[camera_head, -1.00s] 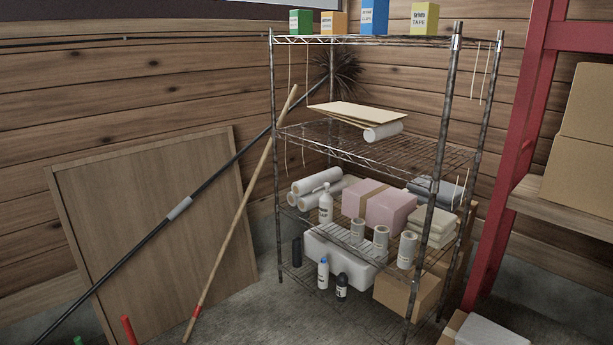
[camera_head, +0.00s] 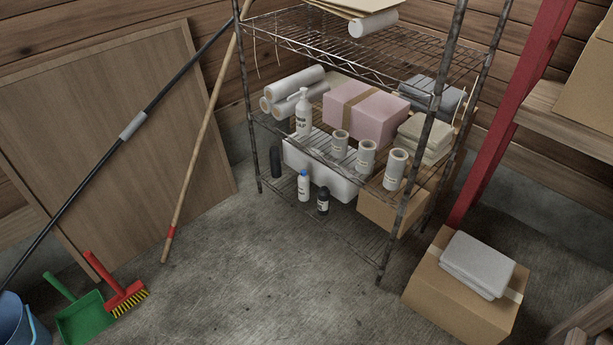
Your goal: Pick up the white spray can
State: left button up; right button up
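A slim white can with a blue cap (camera_head: 304,187) stands upright on the bottom shelf of the wire rack, near its front edge. It looks like the white spray can. A short black bottle with a pale label (camera_head: 323,201) stands just to its right. A white pump bottle (camera_head: 303,114) stands on the shelf above. The wire rack (camera_head: 255,150) has posts and shelf wires around these items. Neither of my grippers is in view.
A dark cylinder (camera_head: 275,162) and a white bin (camera_head: 339,183) share the rack's lower area. A cardboard box (camera_head: 455,305) with folded cloth (camera_head: 478,262) sits right. A green dustpan (camera_head: 85,318), red brush (camera_head: 124,297) and blue bucket (camera_head: 14,322) lie left. The floor before the rack is clear.

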aim_at(304, 183)
jog(key=i+j+z, duration=0.4)
jog(key=i+j, duration=0.2)
jog(key=i, duration=0.15)
jog(key=i+j+z, duration=0.45)
jog(key=i+j, duration=0.2)
jog(key=j, duration=0.2)
